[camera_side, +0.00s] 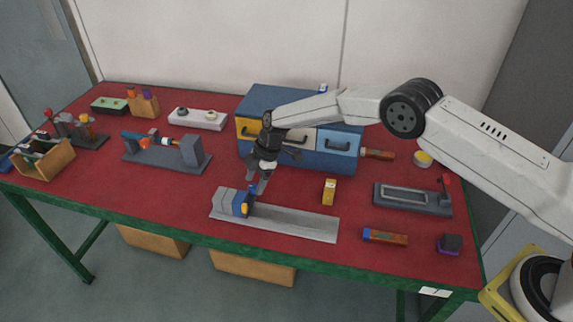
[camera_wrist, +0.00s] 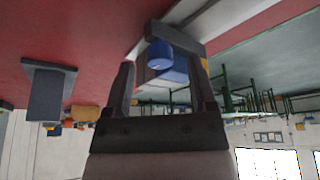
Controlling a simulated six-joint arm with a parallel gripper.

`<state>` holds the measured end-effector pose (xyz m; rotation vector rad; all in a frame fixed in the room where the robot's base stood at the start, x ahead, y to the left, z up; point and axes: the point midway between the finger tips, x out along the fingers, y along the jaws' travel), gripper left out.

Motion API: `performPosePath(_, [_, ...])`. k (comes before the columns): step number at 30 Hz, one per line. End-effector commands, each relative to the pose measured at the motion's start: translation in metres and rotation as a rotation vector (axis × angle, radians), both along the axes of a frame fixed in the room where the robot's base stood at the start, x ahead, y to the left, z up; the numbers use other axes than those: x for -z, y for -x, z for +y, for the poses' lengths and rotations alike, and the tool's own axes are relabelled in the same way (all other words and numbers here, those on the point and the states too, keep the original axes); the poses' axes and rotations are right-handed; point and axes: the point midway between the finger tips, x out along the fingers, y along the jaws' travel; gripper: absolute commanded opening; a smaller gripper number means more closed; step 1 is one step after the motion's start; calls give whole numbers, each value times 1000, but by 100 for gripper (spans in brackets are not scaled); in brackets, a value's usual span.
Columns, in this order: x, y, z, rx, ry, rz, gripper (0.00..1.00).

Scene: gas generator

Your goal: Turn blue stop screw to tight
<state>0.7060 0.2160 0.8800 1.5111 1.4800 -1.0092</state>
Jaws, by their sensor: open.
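A grey rail fixture (camera_side: 290,221) lies on the red table, with a grey and blue block (camera_side: 228,202) at its left end. A small blue part, which looks like the blue stop screw (camera_side: 252,189), stands at the right side of that block. In the wrist view a blue cylinder, likely the same screw (camera_wrist: 159,53), shows by a dark grey bracket (camera_wrist: 188,46). My gripper (camera_side: 258,186) points down at this spot. In the wrist view its fingers (camera_wrist: 163,75) are apart, with the blue parts beyond and between them. Contact cannot be told.
A blue cabinet with drawers (camera_side: 275,98) stands behind my gripper. A yellow block (camera_side: 329,190) is right of it, above the rail. A grey fixture (camera_side: 412,200), a brown-red cylinder (camera_side: 385,237) and a dark cube (camera_side: 451,243) lie farther right. A grey clamp-like fixture (camera_side: 165,157) stands left.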

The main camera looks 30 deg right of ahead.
Motion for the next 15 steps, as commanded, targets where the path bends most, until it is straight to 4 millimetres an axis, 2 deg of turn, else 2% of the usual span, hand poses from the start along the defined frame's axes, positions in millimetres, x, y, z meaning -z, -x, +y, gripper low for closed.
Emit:
performPosePath(5, [7,0,3,-1,0,-1,73])
performPosePath(14, [8,0,4,-1,0,-1,73])
performPosePath(15, [8,0,4,-1,0,-1,60])
